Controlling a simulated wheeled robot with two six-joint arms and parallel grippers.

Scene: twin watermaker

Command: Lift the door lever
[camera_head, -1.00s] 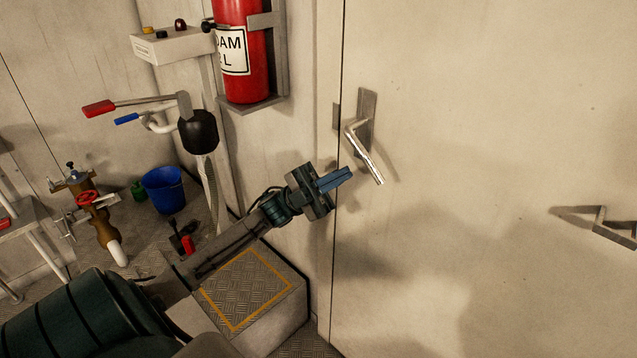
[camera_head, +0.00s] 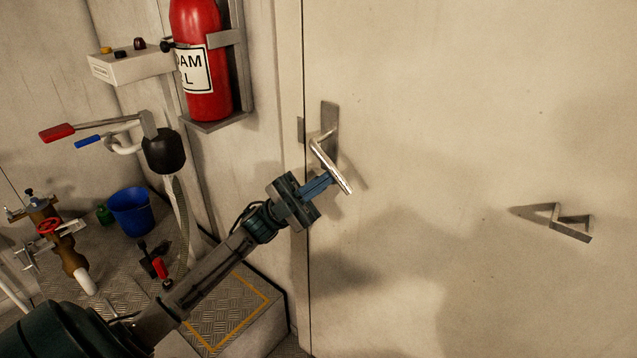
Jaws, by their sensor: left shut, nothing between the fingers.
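The door lever (camera_head: 334,167) is a shiny metal bar on a grey plate on the pale door (camera_head: 420,110). It slopes down to the right from its pivot. My left gripper (camera_head: 325,182) has blue fingers, shut and empty. Its fingertips are at the lever's lower left side, overlapping its edge in the picture. I cannot tell whether they touch it. My right gripper is not in view.
A red extinguisher (camera_head: 203,75) hangs on the wall left of the door. A box-like step (camera_head: 240,310) with a yellow outline lies below my left arm. A bracket (camera_head: 565,222) sticks out of the door at right. A blue bucket (camera_head: 132,212) stands at far left.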

